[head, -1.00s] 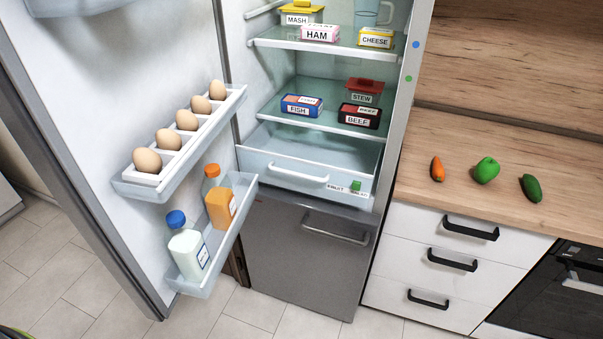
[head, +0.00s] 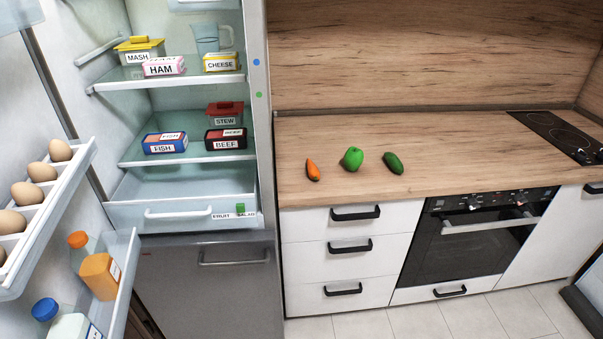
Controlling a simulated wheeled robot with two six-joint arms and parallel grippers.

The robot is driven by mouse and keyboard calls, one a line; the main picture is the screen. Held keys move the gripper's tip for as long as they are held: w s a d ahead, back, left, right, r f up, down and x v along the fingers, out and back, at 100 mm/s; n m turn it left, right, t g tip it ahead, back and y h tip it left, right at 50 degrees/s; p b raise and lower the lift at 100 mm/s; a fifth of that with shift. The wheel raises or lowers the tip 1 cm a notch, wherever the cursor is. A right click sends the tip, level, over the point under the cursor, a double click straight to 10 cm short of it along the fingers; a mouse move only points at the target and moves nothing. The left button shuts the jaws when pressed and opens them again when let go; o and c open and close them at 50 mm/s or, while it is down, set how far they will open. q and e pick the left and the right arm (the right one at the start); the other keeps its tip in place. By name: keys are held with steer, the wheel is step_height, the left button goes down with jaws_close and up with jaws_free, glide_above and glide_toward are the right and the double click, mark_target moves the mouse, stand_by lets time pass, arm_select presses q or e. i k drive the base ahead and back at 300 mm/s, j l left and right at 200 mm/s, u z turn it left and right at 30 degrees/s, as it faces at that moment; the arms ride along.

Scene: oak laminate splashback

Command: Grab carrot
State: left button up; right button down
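The carrot (head: 313,170) is small and orange and lies on the wooden countertop (head: 450,150), near its front edge. It is the leftmost of three vegetables there. A green pepper (head: 352,158) lies just right of it, and a dark green cucumber (head: 393,162) lies further right. The three are apart from each other. Neither of my grippers shows in the head view.
The open fridge (head: 190,180) stands left of the counter, holding labelled boxes. Its open door with eggs (head: 59,150) and bottles (head: 100,275) fills the left side. White drawers (head: 350,250) and an oven (head: 470,240) are below the counter; a hob (head: 560,135) is at right.

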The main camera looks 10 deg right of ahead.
mark_target(314, 175)
steer(key=i+l+u, duration=0.1)
steer(key=i+l, duration=0.15)
steer(key=l, duration=0.15)
steer(key=i+l+u, duration=0.1)
steer(key=l, duration=0.25)
steer(key=i+l, duration=0.35)
steer(key=l+u, duration=0.05)
